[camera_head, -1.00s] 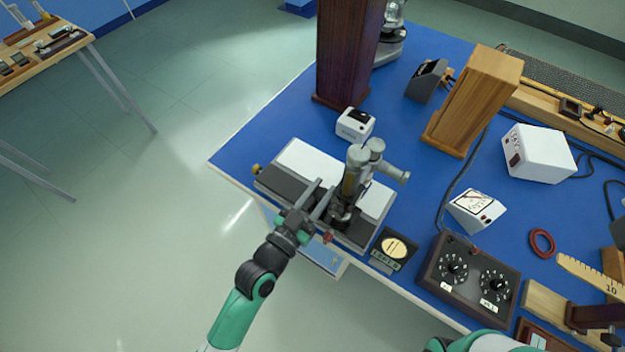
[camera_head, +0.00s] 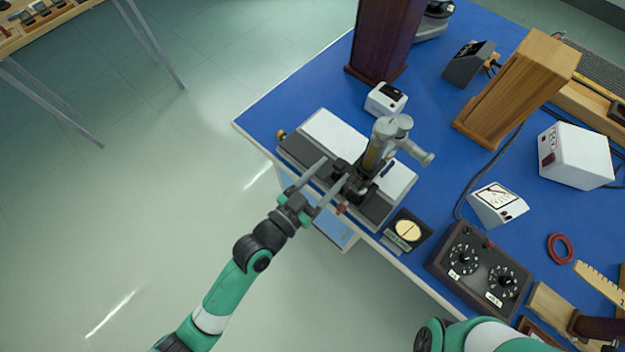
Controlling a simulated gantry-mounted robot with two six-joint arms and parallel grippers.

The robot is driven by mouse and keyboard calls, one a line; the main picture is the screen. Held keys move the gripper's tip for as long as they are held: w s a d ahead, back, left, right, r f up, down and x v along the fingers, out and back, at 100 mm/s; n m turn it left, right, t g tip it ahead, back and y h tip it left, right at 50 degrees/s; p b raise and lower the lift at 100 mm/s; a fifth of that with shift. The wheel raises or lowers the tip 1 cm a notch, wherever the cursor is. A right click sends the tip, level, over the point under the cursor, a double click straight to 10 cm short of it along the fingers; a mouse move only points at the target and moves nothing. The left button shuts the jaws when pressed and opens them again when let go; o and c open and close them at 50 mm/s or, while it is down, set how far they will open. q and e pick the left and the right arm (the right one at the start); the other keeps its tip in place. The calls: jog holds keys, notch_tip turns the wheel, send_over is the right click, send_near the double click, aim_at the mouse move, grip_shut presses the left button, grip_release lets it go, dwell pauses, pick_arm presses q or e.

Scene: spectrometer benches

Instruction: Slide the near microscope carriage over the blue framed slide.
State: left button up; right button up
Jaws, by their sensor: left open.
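The microscope carriage (camera_head: 356,184) is a dark block carrying a grey and brass microscope tube (camera_head: 378,156). It sits on a long dark rail base (camera_head: 310,158) with a white plate (camera_head: 335,131) behind it, at the bench's near left edge. My left gripper (camera_head: 336,170) is open at the carriage's near side, its two fingers apart and pointing at the dark block; I cannot tell whether they touch it. A small dark blue piece (camera_head: 387,169) shows behind the tube; I cannot tell whether it is the blue framed slide. My right gripper is out of view.
A round-dial meter (camera_head: 408,231) and a dark box with two dials (camera_head: 480,268) stand right of the rail. A small white box (camera_head: 386,99) and a tall dark wooden block (camera_head: 385,40) stand behind. Open floor lies left of the bench.

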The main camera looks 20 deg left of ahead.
pick_arm(q)
jog(key=v, duration=0.7)
jog(key=shift+s+b, duration=0.3)
jog(key=shift+a, duration=0.15)
